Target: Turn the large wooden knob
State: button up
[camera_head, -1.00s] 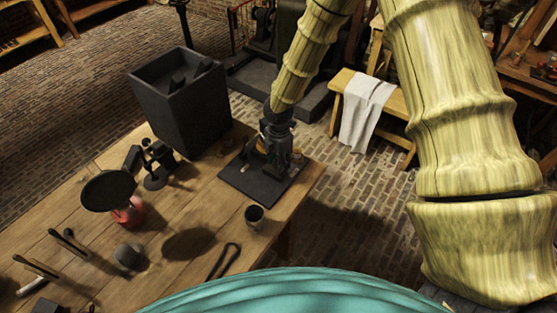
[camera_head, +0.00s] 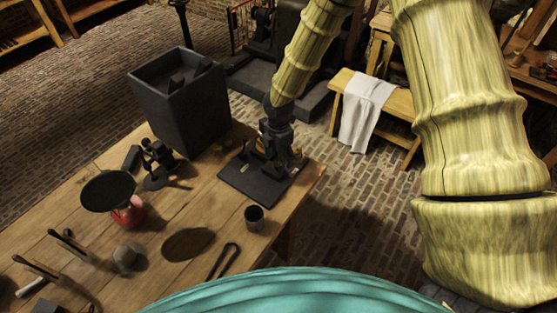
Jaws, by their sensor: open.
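My gripper (camera_head: 275,158) is dark and points down over a black base plate (camera_head: 243,186) near the table's right end. Small upright parts, some wood-coloured (camera_head: 298,157), stand on the plate around the gripper. The gripper hides much of the middle of the plate. I cannot make out the large wooden knob clearly, nor whether the fingers touch anything. The jaws are open.
A tall dark box (camera_head: 183,112) stands behind left of the plate. A metal cup (camera_head: 255,218) and a dark looped tool (camera_head: 223,262) lie in front. A black disc on a red base (camera_head: 108,190) and a small dark stand (camera_head: 157,163) are at left on the wooden table (camera_head: 190,208).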

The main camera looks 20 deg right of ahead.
notch_tip(320, 180, up, 10)
dwell(0.5)
dwell(0.3)
